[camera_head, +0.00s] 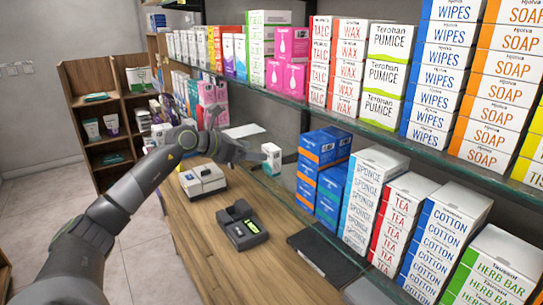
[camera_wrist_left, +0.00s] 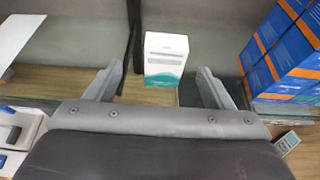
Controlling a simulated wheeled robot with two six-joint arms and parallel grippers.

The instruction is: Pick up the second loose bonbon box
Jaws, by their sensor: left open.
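A small white box with a teal lower part (camera_head: 271,158) stands upright at the back of the wooden counter; its lettering is too small to read, so I cannot confirm it is the bonbon box. In the left wrist view the same box (camera_wrist_left: 166,52) stands ahead, between the two fingers in the picture. My left gripper (camera_head: 250,146) is open and empty, reaching in from the left just short of the box. The wrist view shows its fingers (camera_wrist_left: 160,70) spread on either side, with no clear contact. My right gripper is not in view.
Blue and orange boxes (camera_head: 318,170) are stacked right of the small box. A glass shelf (camera_head: 400,140) with stacked cartons runs above. A white device (camera_head: 203,181) and a dark card terminal (camera_head: 242,225) sit on the counter (camera_head: 215,235). A black flat panel (camera_head: 325,257) lies farther right.

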